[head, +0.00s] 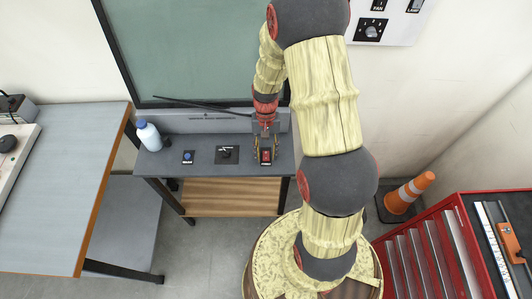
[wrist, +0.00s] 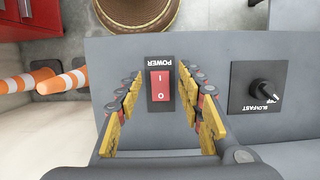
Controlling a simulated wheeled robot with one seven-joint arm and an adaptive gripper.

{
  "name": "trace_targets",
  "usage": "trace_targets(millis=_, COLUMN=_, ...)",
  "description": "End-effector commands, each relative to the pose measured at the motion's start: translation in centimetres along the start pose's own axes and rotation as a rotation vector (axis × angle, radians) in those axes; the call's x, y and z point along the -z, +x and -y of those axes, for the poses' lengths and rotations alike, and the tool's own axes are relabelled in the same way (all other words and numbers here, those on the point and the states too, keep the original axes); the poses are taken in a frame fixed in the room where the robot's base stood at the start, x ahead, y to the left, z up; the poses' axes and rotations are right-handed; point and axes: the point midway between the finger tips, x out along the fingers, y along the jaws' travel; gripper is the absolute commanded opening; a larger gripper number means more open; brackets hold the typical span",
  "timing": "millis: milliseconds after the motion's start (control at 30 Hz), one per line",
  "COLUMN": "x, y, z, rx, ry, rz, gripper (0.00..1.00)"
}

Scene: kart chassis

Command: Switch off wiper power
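The red POWER rocker switch (wrist: 160,84) sits on a black plate on the grey bench top (head: 208,166), marked I and 0. Its lettering is upside down in the wrist view. I cannot tell which side is pressed. In the head view the switch (head: 265,156) shows at the right end of the bench, just below my gripper (head: 264,148). In the wrist view my gripper (wrist: 160,80) is open, its yellow fingers on either side of the switch plate with nothing between them. Whether the fingers touch the bench is unclear.
A SLOW/FAST knob (wrist: 264,93) is beside the switch. A blue button (head: 188,157) and a bottle (head: 147,136) stand farther left. A dark wiper arm (head: 200,105) lies along the windscreen panel (head: 190,50). A cone (head: 408,193) and red cabinet (head: 440,245) are right.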

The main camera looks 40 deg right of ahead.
Motion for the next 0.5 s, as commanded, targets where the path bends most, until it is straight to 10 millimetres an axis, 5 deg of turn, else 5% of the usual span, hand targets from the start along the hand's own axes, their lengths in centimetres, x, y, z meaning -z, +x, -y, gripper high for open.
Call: trace_targets(millis=500, x=0.1, y=-9.1, z=0.0, rx=0.001, ry=0.001, rz=-0.005, gripper=0.38)
